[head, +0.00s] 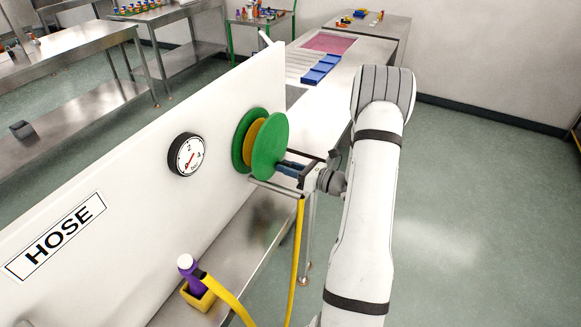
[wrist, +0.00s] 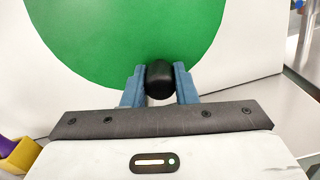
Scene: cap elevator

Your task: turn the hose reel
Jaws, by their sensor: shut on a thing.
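The hose reel (head: 268,147) has two green discs with a yellow-orange hub between them, mounted on a white upright panel. In the wrist view its green face (wrist: 125,40) fills the upper left. A black knob (wrist: 159,80) stands at the lower edge of that face. My gripper (wrist: 159,85) has its blue fingers on either side of the knob, shut on it. In the head view my gripper (head: 288,168) reaches the reel's lower right side from the right; the knob is hidden there. The yellow hose (head: 297,250) hangs below the reel.
A round gauge (head: 187,155) and a HOSE sign (head: 55,238) are on the white panel (head: 130,170). A purple nozzle (head: 190,274) stands in a yellow holder (head: 198,296) on the metal shelf below. Tables stand behind; the floor at right is open.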

